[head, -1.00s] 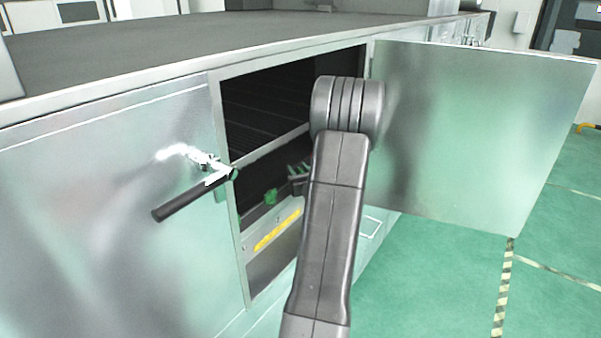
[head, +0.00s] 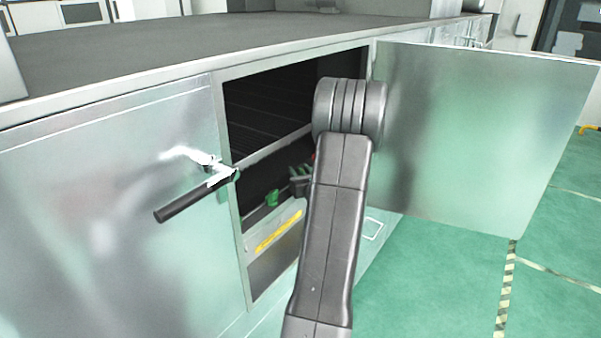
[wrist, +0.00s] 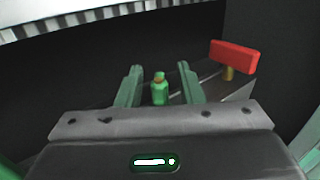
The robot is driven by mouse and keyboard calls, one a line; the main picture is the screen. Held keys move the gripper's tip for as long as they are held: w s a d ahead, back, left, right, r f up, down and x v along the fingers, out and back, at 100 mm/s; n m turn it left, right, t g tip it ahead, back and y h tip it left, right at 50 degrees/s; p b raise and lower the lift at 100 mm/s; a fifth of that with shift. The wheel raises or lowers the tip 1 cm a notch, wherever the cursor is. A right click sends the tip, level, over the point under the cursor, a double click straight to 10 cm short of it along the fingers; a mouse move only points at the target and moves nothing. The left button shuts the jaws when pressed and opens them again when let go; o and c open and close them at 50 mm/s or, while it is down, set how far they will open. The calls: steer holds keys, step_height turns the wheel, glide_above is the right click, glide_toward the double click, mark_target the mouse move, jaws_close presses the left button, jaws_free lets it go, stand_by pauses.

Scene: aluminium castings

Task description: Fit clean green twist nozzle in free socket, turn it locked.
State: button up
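The fingers are open, with a gap on each side of the nozzle. In the head view my gripper (head: 300,178) is inside the open cabinet, mostly hidden behind my arm. A small green piece (head: 272,198) shows to its left; I cannot tell whether it is the same nozzle. No free socket can be made out. Whether the nozzle is clean cannot be told.
A red handle (wrist: 232,57) on a brass stem stands right of the fingers. The cabinet door (head: 480,140) is open at the right. A black-gripped lever (head: 190,200) sticks out left of the opening. A yellow label (head: 278,231) is on the lower sill.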

steer(key=b+v, duration=0.2)
steer(key=v, duration=1.1)
steer(key=shift+s+d+r, duration=0.15)
steer(key=shift+s+d, duration=0.05)
steer(key=shift+s, duration=0.15)
steer(key=p+x, duration=0.5)
steer(key=x, duration=0.9)
steer(key=shift+p, duration=0.3)
jaws_close()
jaws_free()
